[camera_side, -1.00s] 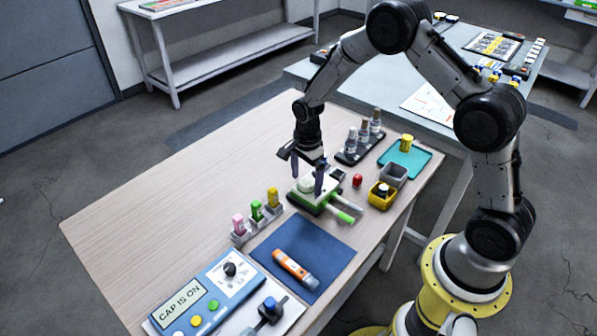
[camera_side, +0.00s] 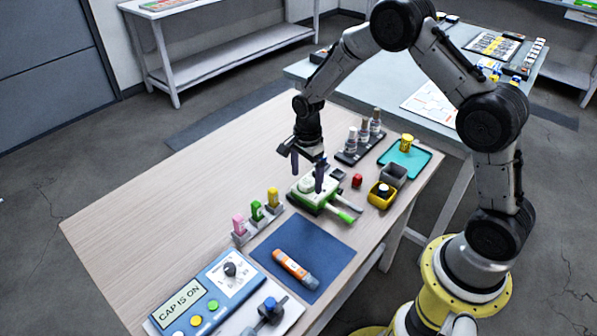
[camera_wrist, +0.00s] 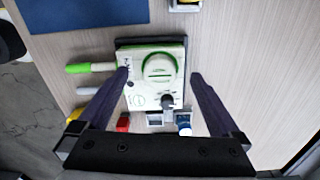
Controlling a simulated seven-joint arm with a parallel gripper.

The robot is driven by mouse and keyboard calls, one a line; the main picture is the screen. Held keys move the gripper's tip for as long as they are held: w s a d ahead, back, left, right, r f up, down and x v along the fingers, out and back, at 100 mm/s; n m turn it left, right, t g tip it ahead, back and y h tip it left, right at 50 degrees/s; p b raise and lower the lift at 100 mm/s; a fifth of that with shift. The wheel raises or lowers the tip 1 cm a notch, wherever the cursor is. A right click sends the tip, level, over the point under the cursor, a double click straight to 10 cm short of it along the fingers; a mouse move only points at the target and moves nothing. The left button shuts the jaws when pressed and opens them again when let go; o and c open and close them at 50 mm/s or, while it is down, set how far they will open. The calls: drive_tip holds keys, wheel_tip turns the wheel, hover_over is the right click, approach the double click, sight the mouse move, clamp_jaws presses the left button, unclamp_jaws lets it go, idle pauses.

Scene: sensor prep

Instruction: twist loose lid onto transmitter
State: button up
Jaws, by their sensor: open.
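A round white lid (camera_wrist: 158,67) with a slot across its top sits on a white box-shaped device (camera_wrist: 140,97), which I take for the transmitter. A green crescent shows along the lid's edge. In the side view the device (camera_side: 330,192) has green sides and stands on the wooden table, the lid (camera_side: 306,184) on top. My gripper (camera_side: 307,180) is open above it. In the wrist view the fingers of my gripper (camera_wrist: 160,76) are spread on either side of the lid, with gaps. I cannot tell how tightly the lid is seated.
A green-tipped handle (camera_wrist: 90,68) sticks out from the device. An orange pen-like item (camera_side: 295,268) lies on a blue mat (camera_side: 330,254). The table's left side is clear.

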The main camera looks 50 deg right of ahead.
sight(306, 182)
drive_tip(key=shift+r, duration=0.15)
drive_tip(key=shift+r, duration=2.95)
drive_tip(key=shift+r, duration=0.1)
